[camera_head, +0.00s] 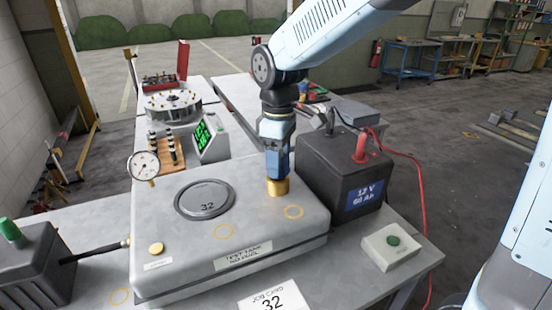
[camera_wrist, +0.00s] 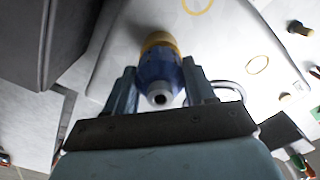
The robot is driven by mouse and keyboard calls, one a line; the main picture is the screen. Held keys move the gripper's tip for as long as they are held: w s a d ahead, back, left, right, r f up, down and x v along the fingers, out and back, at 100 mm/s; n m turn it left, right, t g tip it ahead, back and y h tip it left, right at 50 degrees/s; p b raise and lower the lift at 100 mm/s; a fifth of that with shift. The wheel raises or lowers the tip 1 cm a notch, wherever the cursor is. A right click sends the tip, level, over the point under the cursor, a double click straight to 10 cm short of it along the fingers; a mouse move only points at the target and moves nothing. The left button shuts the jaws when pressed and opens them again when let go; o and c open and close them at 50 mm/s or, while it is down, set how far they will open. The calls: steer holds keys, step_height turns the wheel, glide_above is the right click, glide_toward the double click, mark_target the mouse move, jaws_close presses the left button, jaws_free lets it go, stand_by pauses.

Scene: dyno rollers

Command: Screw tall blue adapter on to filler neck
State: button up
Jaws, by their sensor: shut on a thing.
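The test tank (camera_head: 230,245) is a grey box on the bench. A brass filler neck (camera_head: 277,187) stands on its top near the right end, and its gold ring (camera_wrist: 158,40) also shows in the wrist view. The tall blue adapter (camera_wrist: 158,75) sits in line with the brass neck, between my gripper fingers. My gripper (camera_head: 278,160) points straight down over the neck and is shut on the adapter. In the wrist view, my gripper's fingers (camera_wrist: 158,88) flank the adapter on both sides. Whether the threads are engaged is hidden.
A black 12 V battery (camera_head: 343,170) with a red cable stands close to the right of the neck.

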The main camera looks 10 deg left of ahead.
steer(key=shift+f, duration=0.4)
stand_by(0.7)
steer(key=m, duration=1.2)
steer(key=shift+m, duration=0.3)
steer(key=m, duration=0.6)
steer(key=shift+m, duration=0.3)
steer(key=m, duration=0.6)
steer(key=shift+f, duration=0.1)
steer(key=o, duration=1.1)
steer(key=shift+o, duration=0.2)
